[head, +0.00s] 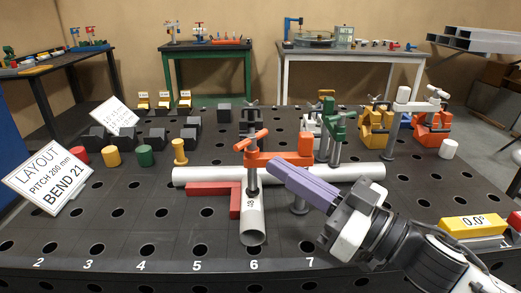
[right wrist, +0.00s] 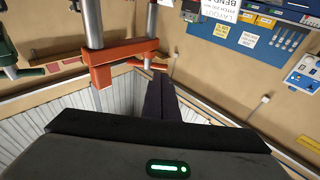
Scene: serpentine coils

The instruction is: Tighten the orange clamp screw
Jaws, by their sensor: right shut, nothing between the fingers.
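The orange clamp (head: 285,158) stands on the black perforated table, over the white pipes. Its orange T-shaped screw handle (head: 251,139) sits above the left end of the clamp arm, and the screw reaches down toward the short pipe (head: 253,222). My right gripper (head: 276,168) has long purple fingers, shut with nothing between them. Its tips are beside the clamp arm, just below and right of the screw; I cannot tell whether they touch. In the right wrist view the orange clamp (right wrist: 122,50) shows beyond the dark fingers. My left gripper is not in view.
A long white pipe (head: 212,176) lies crosswise under the clamp. A red square bracket (head: 208,188) lies left of the short pipe. Green (head: 337,128), yellow (head: 376,122) and other clamps stand to the right. A yellow level (head: 473,222) lies near the right front.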

